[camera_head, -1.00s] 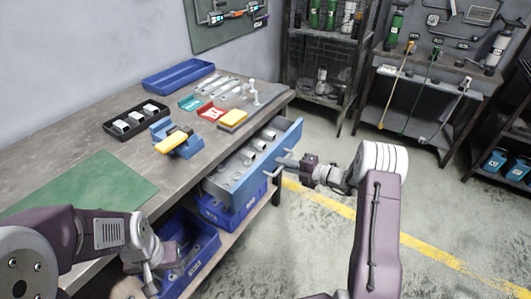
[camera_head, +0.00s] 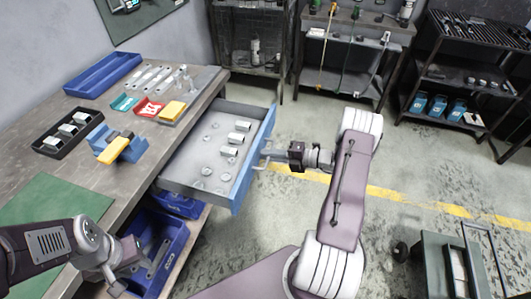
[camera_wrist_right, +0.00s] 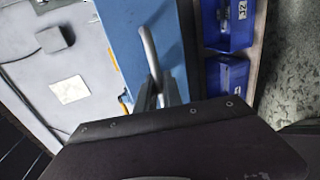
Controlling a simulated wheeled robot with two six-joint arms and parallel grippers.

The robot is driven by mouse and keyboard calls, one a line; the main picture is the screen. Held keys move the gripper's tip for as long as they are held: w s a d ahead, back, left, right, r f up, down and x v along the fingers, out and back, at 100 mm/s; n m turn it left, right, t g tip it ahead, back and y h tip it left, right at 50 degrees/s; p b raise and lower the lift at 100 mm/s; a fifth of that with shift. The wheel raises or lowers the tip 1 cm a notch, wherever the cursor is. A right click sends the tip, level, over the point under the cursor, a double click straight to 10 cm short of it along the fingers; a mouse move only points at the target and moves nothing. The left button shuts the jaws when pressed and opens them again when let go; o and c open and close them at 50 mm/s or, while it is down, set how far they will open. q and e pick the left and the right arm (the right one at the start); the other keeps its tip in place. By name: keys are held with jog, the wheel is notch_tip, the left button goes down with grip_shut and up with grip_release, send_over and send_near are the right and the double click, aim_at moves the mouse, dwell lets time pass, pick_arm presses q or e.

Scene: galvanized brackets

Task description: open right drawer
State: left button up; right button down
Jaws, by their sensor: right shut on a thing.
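The right drawer (camera_head: 243,185) of the workbench is pulled well out, with its blue front facing right. It holds several grey cylindrical parts and round pieces. Its metal bar handle (camera_head: 258,164) also shows in the wrist view (camera_wrist_right: 148,48) against the blue front. My right gripper (camera_head: 268,156) is shut on the handle; its fingers (camera_wrist_right: 160,95) close around the bar in the wrist view. My left gripper (camera_head: 114,284) hangs low at the bottom left, beside the bench and near a blue bin. Its fingers are too small to read.
The workbench (camera_head: 60,158) carries a green mat (camera_head: 50,207), a black tray, a blue vise with a yellow part, and small coloured trays. Blue bins (camera_head: 170,250) stand below. A dark cart (camera_head: 450,265) is at the lower right.

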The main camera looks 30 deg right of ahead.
jog(key=c, duration=1.5)
grip_release()
jog(key=shift+d, duration=0.1)
jog(key=v, duration=0.9)
jog(key=shift+p, duration=0.4)
